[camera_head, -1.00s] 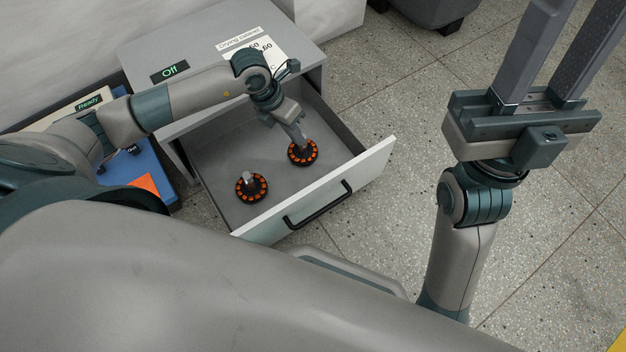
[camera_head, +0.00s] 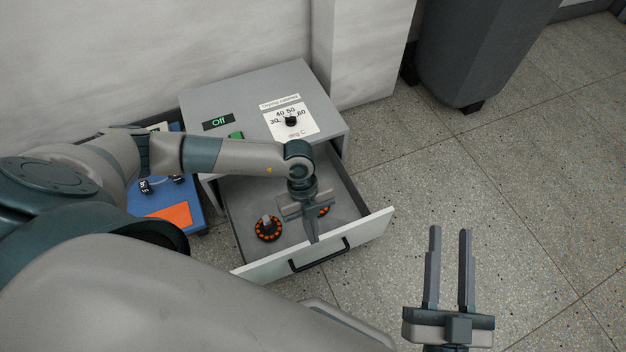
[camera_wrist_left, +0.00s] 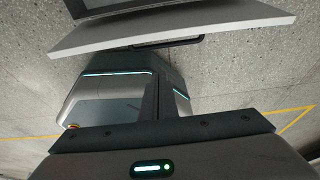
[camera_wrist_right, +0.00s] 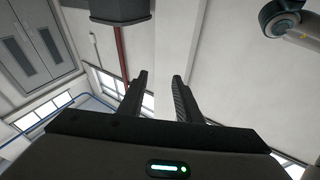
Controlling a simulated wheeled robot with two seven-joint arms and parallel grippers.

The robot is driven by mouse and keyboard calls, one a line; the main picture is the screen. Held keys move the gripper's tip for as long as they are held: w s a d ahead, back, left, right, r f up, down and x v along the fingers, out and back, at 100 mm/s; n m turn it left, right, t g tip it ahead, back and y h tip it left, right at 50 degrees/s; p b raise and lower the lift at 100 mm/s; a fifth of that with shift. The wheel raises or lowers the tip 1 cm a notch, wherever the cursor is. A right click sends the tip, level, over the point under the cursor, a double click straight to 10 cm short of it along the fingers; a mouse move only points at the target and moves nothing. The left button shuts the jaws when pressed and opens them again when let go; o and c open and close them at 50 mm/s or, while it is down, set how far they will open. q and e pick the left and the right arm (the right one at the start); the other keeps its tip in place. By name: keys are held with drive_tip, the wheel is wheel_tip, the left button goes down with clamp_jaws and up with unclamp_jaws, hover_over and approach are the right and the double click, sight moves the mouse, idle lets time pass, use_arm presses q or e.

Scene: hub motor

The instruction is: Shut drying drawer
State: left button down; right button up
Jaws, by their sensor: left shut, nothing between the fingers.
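The drying drawer (camera_head: 340,243) is pulled out of the grey drying cabinet (camera_head: 235,88), with a white front and a black bar handle (camera_head: 318,256). Two dark round parts with orange segments lie inside. One (camera_head: 268,228) is in plain view; the other (camera_head: 324,210) is mostly hidden behind my left gripper. My left gripper (camera_head: 313,238) is shut and empty, pointing down over the drawer near its front panel. In the left wrist view the drawer front (camera_wrist_left: 170,35) and handle show beyond the fingers. My right gripper (camera_head: 450,235) is open and empty, pointing up, right of the drawer.
The cabinet top has an "Off" display (camera_head: 218,122), a green button (camera_head: 236,135) and a temperature dial (camera_head: 291,121). A blue board with an orange patch (camera_head: 170,215) lies to the left. A dark grey bin (camera_head: 480,50) stands at the back right. The floor right of the drawer is clear.

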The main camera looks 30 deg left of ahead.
use_arm(q)
drive_tip(key=shift+f, duration=0.2)
